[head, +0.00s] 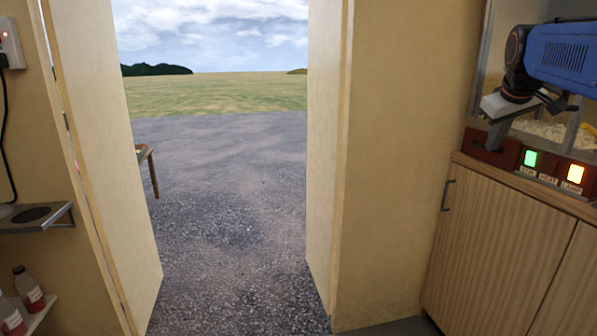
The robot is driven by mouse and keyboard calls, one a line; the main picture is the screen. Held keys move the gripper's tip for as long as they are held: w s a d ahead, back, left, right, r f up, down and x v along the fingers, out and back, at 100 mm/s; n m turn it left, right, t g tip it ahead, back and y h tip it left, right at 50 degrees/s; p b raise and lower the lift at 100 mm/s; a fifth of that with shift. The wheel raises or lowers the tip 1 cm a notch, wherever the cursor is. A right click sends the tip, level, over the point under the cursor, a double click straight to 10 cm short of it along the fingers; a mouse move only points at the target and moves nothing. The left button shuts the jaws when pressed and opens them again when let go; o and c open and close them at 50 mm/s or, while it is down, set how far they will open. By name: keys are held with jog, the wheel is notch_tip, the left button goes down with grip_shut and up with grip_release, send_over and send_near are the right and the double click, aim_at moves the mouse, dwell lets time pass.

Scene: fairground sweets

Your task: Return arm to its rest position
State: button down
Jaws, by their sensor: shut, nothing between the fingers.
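My arm, blue with a dark joint, reaches in at the upper right of the head view. My gripper (553,102) is at its end, small and dark beside a pale grey wrist part. It is shut and empty, in front of the glass popcorn case (490,60). The arm hides part of the case. I cannot tell whether the gripper touches the case.
Below the case is a wooden cabinet (497,245) with lit green and orange switches (552,167) above it. An open doorway leads to gravel ground (225,200), clear in the middle. A table (148,165) stands outside left. Bottles (28,289) sit on a low left shelf (40,312).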

jog(key=s+a+f+y, duration=0.1)
jog(key=s+a+f, duration=0.5)
jog(key=s+f, duration=0.4)
jog(key=s+a+f+m+g+y, duration=0.1)
jog(key=s+a+f, duration=0.6)
jog(key=s+f, duration=0.3)
jog(key=s+a+f+m, duration=0.1)
jog(key=s+a+f, duration=0.6)
jog(key=s+f, duration=0.3)
jog(key=shift+s+a+f+g+y, duration=0.15)
jog(key=shift+s+f+g+y, duration=0.2)
jog(key=shift+s, duration=0.55)
jog(key=shift+r, duration=0.1)
